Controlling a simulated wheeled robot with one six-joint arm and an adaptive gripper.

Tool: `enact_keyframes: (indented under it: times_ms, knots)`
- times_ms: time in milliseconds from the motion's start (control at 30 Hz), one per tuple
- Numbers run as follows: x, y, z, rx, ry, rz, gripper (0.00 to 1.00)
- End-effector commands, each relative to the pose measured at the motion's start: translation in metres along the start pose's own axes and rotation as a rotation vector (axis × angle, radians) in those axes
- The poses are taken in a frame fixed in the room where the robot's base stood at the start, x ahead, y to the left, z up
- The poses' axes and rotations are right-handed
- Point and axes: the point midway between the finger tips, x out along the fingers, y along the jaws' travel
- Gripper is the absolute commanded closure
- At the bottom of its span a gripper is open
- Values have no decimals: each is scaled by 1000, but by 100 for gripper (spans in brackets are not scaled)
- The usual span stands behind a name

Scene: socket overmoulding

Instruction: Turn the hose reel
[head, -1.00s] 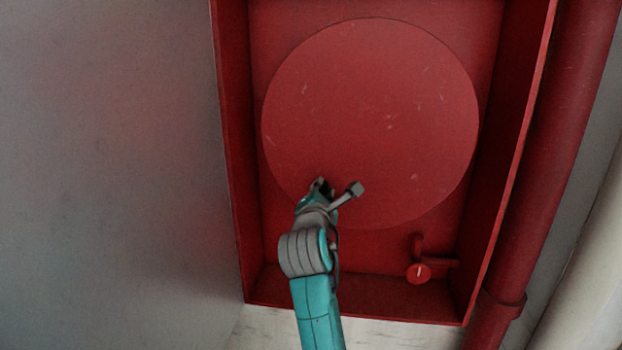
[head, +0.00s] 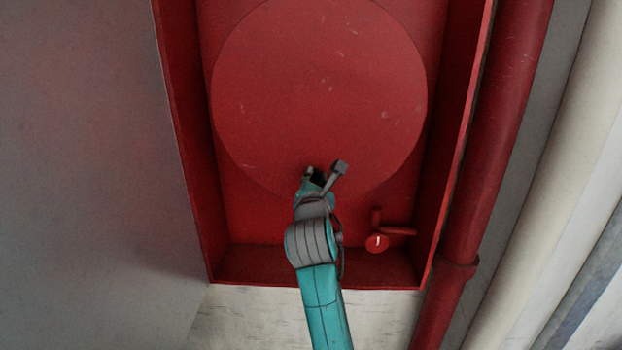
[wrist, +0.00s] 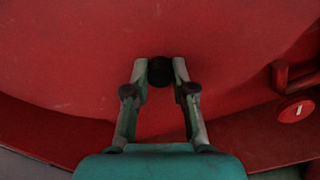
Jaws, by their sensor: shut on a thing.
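The hose reel (head: 320,85) is a large flat red disc inside a red cabinet. A dark round knob (wrist: 160,71) stands out from its face, seen between my fingertips in the wrist view. My gripper (head: 314,176) is at the lower edge of the disc, near its bottom middle. In the wrist view, my gripper (wrist: 160,72) has one finger on each side of the knob and is shut on it. In the head view, my gripper and wrist mostly hide the knob.
The red cabinet (head: 184,150) has side walls and a bottom ledge around the reel. A red valve with a round handwheel (head: 377,243) sits at the lower right, also in the wrist view (wrist: 297,108). A red pipe (head: 490,160) and pale pipe (head: 550,180) run outside, right.

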Motion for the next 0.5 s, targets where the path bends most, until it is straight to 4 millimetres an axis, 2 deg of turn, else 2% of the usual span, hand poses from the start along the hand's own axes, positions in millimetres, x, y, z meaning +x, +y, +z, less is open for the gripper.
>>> enact_keyframes:
  times_ms: [400,433,500]
  knots:
    - [0,-2,2,1,-2,-1,100]
    - [0,-2,2,1,-2,-1,73]
    - [0,-2,2,1,-2,-1,56]
